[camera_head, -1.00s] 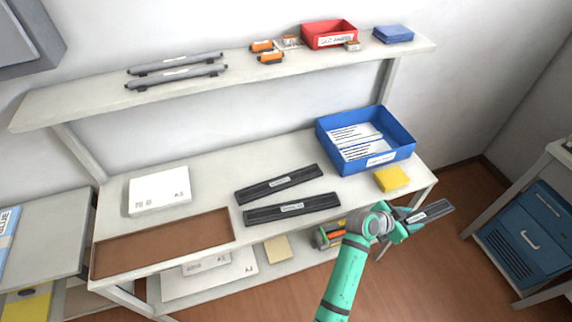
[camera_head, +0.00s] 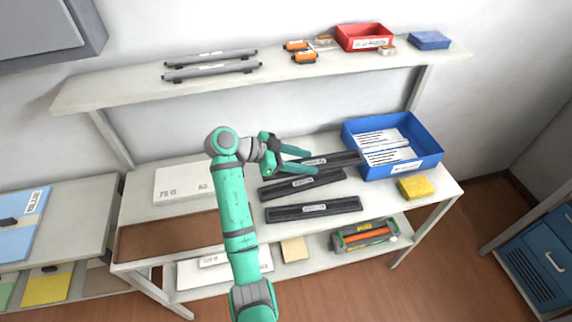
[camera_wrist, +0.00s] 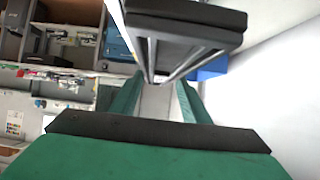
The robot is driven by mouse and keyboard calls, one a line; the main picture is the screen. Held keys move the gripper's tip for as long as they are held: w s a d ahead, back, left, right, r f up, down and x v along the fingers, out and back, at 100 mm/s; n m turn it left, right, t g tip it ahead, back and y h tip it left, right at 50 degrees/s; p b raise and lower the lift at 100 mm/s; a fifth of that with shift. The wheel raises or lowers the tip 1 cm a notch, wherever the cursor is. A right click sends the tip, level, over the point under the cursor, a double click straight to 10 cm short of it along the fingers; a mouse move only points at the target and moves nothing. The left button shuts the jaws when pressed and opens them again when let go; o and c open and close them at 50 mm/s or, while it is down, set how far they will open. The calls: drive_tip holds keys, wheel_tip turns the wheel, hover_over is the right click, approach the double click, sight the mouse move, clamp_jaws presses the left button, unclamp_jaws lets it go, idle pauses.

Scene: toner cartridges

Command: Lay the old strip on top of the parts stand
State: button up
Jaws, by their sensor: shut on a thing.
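My gripper (camera_head: 311,163) is over the back of the white workbench (camera_head: 285,249), shut on a dark strip (camera_head: 345,158) with a pale label. The strip lies roughly level and crosswise, its right end near the blue bin. In the wrist view the held strip (camera_wrist: 185,22) fills the top, between and beyond my green fingers (camera_wrist: 157,95). Two similar black strips, one behind (camera_head: 285,190) and one in front (camera_head: 335,207), lie on the bench below. I cannot tell which piece of furniture is the parts stand. The gap under the held strip is hard to judge.
The blue bin (camera_head: 430,163) with papers and a yellow pad (camera_head: 415,187) are at the bench's right. A white box (camera_head: 175,184) and a brown tray (camera_head: 135,243) are at left. An upper shelf (camera_head: 120,90) with grey rollers and a red bin (camera_head: 365,38) runs behind.

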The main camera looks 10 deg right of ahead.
drive_tip(key=shift+a+f, duration=0.35)
drive_tip(key=shift+a, duration=0.5)
drive_tip(key=shift+w+a+f, duration=0.15)
drive_tip(key=shift+w+a, duration=0.05)
drive_tip(key=shift+w, duration=0.05)
drive_tip(key=w+f, duration=0.2)
drive_tip(key=w, duration=0.2)
drive_tip(key=w+f, duration=0.3)
drive_tip(key=w, duration=0.1)
drive_tip(key=w+f, duration=0.3)
drive_tip(key=w, duration=0.1)
drive_tip(key=shift+w+a+f, duration=0.15)
drive_tip(key=shift+a, duration=0.1)
drive_tip(key=shift+w+f, duration=0.7)
drive_tip(key=shift+f, duration=1.65)
drive_tip(key=shift+f, duration=0.1)
drive_tip(key=o, duration=1.3)
